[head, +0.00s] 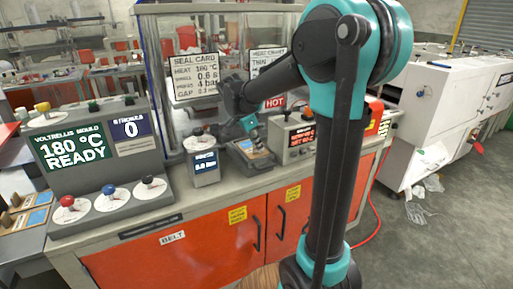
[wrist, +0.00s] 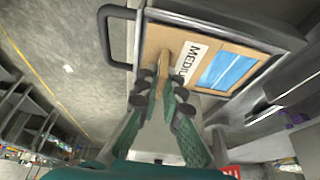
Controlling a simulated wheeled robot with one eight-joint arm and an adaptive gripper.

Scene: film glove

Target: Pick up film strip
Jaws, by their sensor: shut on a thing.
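The film strip is a flat tan card with a blue panel (wrist: 228,68), a white label reading "MEDI…" and an upright tan grip (wrist: 165,72). It lies in a grey tray with dark loop handles (wrist: 106,38) in the wrist view. My gripper (wrist: 162,92) is shut on the tan grip, one finger on each side. In the head view my gripper (head: 251,128) is low over the small tray (head: 238,160) on the bench, and the strip is mostly hidden. I cannot tell whether the card touches the tray floor.
A grey readout box (head: 204,168) stands left of the tray and a red-display controller (head: 296,138) right of it. A clear-walled enclosure (head: 190,85) with sign cards stands behind. The mould console (head: 90,150) is at left, with similar tan and blue cards (head: 38,217) beside it.

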